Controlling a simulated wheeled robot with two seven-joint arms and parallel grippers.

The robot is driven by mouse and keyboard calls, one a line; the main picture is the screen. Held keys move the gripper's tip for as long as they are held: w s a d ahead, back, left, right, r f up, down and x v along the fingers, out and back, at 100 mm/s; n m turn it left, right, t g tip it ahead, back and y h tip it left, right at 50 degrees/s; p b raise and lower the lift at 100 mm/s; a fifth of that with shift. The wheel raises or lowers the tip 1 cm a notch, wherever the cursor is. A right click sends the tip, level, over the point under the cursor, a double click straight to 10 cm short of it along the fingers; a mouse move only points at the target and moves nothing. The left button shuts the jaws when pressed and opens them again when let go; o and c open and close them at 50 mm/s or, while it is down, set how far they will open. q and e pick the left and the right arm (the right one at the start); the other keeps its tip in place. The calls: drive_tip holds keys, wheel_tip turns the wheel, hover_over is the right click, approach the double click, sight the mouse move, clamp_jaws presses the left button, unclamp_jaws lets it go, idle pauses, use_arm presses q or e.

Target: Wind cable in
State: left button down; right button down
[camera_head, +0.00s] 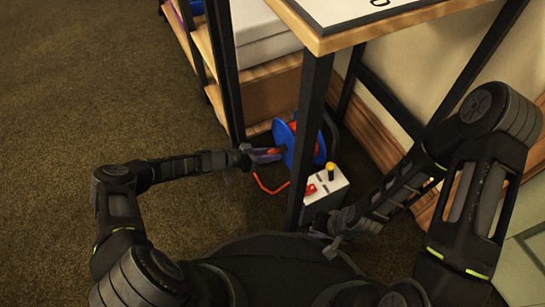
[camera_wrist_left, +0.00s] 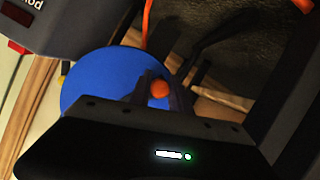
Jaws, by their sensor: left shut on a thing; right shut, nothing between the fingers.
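A cable reel with a blue disc (camera_head: 285,146) stands on the floor beside the table leg; the disc fills much of the left wrist view (camera_wrist_left: 95,82). An orange cable (camera_head: 268,188) loops down from the reel toward a grey box; some also shows in the left wrist view (camera_wrist_left: 147,22). My left gripper (camera_head: 249,160) is at the reel's left side, shut on a small orange knob (camera_wrist_left: 160,89) in front of the blue disc. My right gripper (camera_head: 333,243) is shut and empty, low in front of the grey box. The reel's far side is partly hidden.
The grey box (camera_head: 338,188) has a red part and a yellow knob (camera_head: 330,171) on top. A black table leg (camera_head: 308,135) rises close to the reel. A wooden shelf unit (camera_head: 270,70) stands behind. Carpet (camera_head: 90,90) at left is clear.

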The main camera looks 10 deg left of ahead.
use_arm(q)
drive_tip(key=shift+w+r, duration=0.15)
drive_tip(key=shift+r, duration=0.1)
drive_tip(key=c, duration=1.2)
unclamp_jaws()
drive_tip(key=shift+f, duration=0.1)
drive_tip(key=p+v, duration=0.2)
drive_tip(key=v, duration=0.6)
drive_tip(key=shift+p, duration=0.3)
